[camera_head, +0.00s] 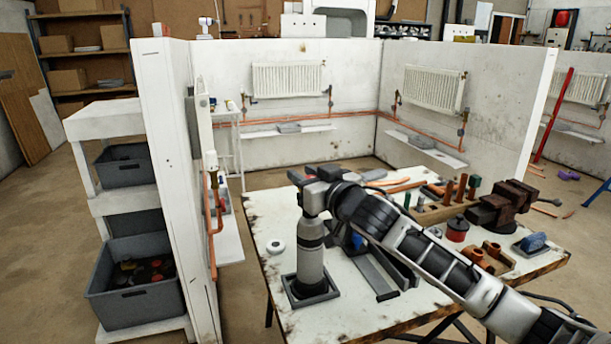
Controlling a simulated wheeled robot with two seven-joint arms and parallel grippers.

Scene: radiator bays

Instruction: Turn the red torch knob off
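My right arm reaches in from the lower right over the workbench (262,222). Its dark wrist ends at the top of an upright grey cylinder, which looks like the torch body (310,264). The cylinder stands in a dark square holder (326,296) at the bench's left front. My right gripper (322,174) is at the cylinder's upper end, among small grey and dark reddish parts. Its fingers are too small and overlapped to tell open from shut. I cannot make out the red knob clearly or whether the gripper touches it. My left gripper is not in view.
A white roll (276,246) lies left of the cylinder. A rusty vise (503,203), a red-and-black pot (457,230) and a wooden tool tray (440,212) stand to the right. A white partition (176,180) with copper pipe rises at left, beside grey bins (138,285).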

